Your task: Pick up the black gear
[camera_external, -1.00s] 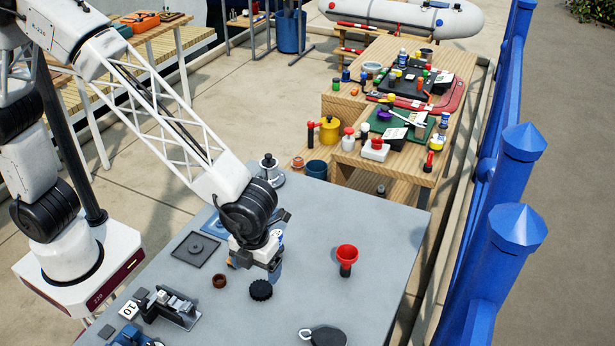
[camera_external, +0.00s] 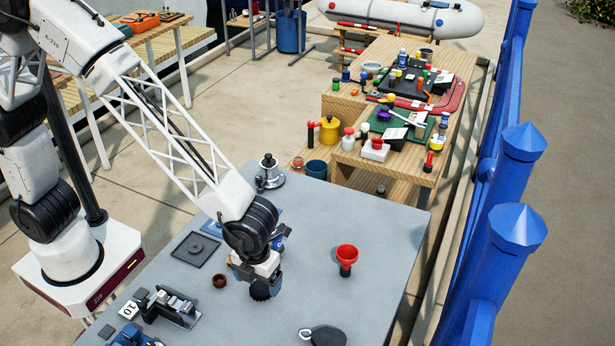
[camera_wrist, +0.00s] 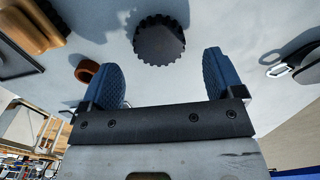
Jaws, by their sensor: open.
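The black gear (camera_external: 260,291) lies flat on the grey table, partly hidden by my gripper in the external view. In the wrist view the gear (camera_wrist: 159,40) is a dark disc with a toothed rim, ahead of the two blue fingers and roughly centred between them. My gripper (camera_external: 262,282) is just above and beside the gear. In the wrist view my gripper (camera_wrist: 165,75) is open with nothing between its fingers. I cannot tell the exact height left between fingertips and gear.
A small brown ring (camera_external: 219,281) lies left of the gear. A red funnel (camera_external: 347,258) stands to the right. A dark round item with a metal loop (camera_external: 325,335) is at the front. A black fixture (camera_external: 168,307) and flat dark plate (camera_external: 195,250) are at left. The table's right side is mostly clear.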

